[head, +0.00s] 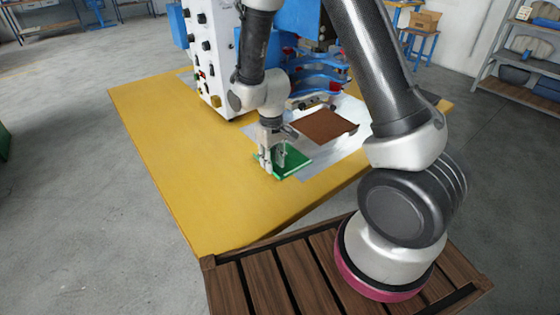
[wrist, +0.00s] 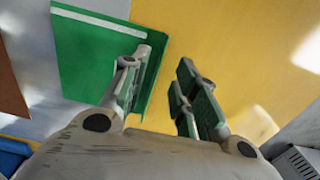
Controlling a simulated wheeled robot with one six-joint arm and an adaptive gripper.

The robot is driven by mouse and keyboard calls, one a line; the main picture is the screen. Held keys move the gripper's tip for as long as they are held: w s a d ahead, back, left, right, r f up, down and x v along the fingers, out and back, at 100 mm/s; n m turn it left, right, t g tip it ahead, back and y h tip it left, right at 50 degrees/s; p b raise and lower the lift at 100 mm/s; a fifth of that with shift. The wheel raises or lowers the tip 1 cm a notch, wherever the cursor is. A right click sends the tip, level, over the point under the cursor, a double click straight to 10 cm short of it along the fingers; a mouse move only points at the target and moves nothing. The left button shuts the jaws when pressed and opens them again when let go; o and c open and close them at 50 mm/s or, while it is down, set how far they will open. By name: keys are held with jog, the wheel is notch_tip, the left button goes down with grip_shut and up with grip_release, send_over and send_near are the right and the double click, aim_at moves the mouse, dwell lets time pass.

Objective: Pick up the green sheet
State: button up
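My gripper (head: 273,160) points down at the sheet's left end in the head view. In the wrist view my gripper (wrist: 160,84) is open, with a gap between its fingers. The left finger overlaps the sheet's right edge, and the right finger is over the bare yellow table. I cannot tell whether a finger touches the sheet.
The yellow table (head: 190,165) is clear at the left and front. A brown sheet (head: 325,124) lies on the silver plate (head: 347,146) behind the green one. A white control cabinet (head: 207,55) and a blue machine (head: 298,20) stand at the back.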

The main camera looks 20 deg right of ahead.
notch_tip(320, 180, down, 3)
jog(key=shift+w+f, duration=0.1)
jog(key=shift+f, duration=0.1)
grip_shut()
